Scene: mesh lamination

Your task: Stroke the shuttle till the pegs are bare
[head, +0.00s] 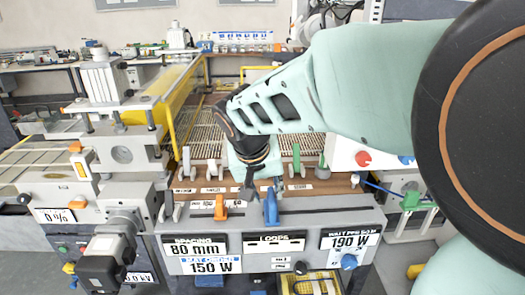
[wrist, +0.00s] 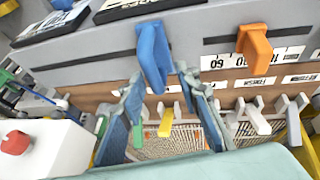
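A blue upright handle (head: 270,208) stands in the slot along the front grey panel; it also shows in the wrist view (wrist: 152,55) and may be the shuttle. My gripper (head: 250,188) is just behind and left of it in the head view. White peg-like levers (head: 186,162) stand in a row on the brown board, with a green one (head: 296,160) at right; a yellow one (wrist: 166,122) shows between my fingers. Which pegs are meant, I cannot tell.
An orange slider (head: 221,208) sits by a numbered scale, left of the blue handle. The panel reads spacing 80 mm, 150 W and 190 W; the loops window (head: 275,243) looks blank. A wire mesh bed (head: 208,130) lies behind. A white box with a red knob (head: 363,158) is right.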

